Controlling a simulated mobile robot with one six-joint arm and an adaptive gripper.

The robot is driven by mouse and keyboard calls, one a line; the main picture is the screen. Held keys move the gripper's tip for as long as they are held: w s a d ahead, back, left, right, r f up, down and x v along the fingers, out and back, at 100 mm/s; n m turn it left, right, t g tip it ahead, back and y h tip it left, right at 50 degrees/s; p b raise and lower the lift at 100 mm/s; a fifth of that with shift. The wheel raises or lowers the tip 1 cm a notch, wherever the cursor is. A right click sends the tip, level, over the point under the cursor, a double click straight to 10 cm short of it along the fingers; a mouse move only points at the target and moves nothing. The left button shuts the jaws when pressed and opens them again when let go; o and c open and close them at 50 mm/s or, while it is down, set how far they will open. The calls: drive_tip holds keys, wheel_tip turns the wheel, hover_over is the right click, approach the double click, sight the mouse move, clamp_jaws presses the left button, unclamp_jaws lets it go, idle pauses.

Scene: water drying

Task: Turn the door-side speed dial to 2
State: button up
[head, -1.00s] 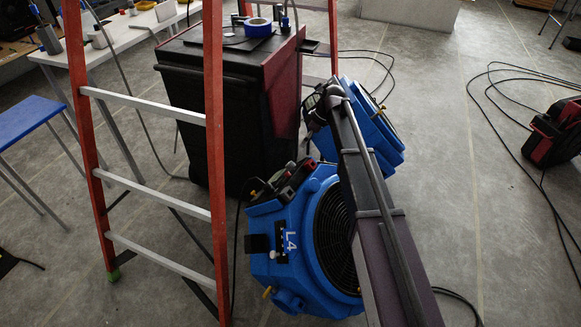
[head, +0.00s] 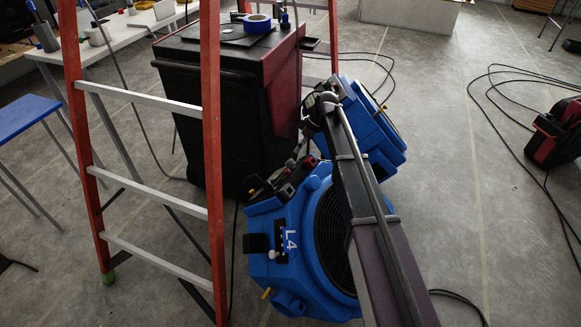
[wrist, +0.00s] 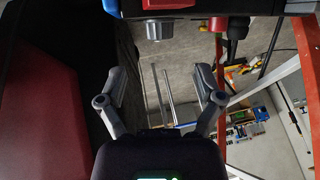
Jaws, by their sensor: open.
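A blue air mover marked L4 (head: 262,262) stands on the floor in the head view, with a dark control panel (head: 284,184) on its top. In the wrist view, a grey round knob (wrist: 158,30) sticks out of a panel at the top edge. A black knob or plug (wrist: 237,27) is to its right. I cannot tell which dial is door-side or read any setting. My gripper (wrist: 160,88) is open and empty, its two fingers apart, with the grey knob ahead between and beyond them. In the head view my arm hides part of the L4 fan.
A second blue air mover (head: 372,122) stands behind my arm. A black and red bin (head: 215,100) stands close on the left. An orange ladder (head: 212,150) rises in front of it. Cables (head: 500,90) lie on the floor at right, where there is free room.

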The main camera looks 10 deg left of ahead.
sight(290, 162)
drive_tip(key=shift+b+x, duration=3.8)
drive_tip(key=shift+x, duration=0.7)
drive_tip(key=c, duration=1.2)
